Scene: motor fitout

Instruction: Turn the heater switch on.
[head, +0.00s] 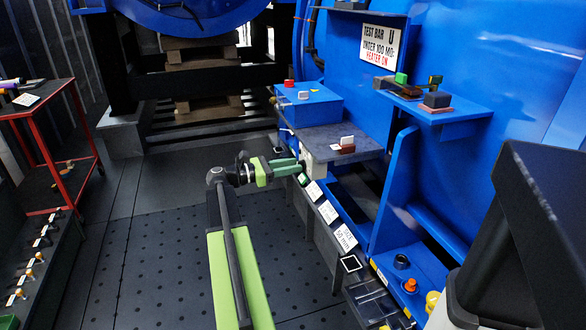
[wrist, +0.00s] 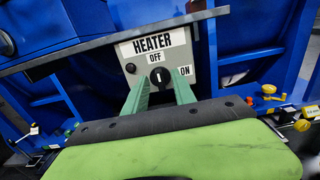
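The heater switch box (wrist: 205,48) is a pale grey panel marked HEATER, with OFF above a black round knob (wrist: 159,77) and ON to its right. The knob's white mark points up, toward OFF. In the head view the box (head: 313,158) hangs below the front edge of a grey shelf, seen side-on. My gripper (head: 298,167) has green fingers that reach up to the box's face. In the wrist view its fingertips (wrist: 160,84) stand apart on either side of the knob, with gaps showing; contact cannot be told.
A grey shelf (head: 318,140) lies just above the box. A sign (head: 378,46) reads HEATER ON in red. A blue ledge with an orange knob (head: 410,285) is at lower right. A red cart (head: 75,125) stands left; the floor between is clear.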

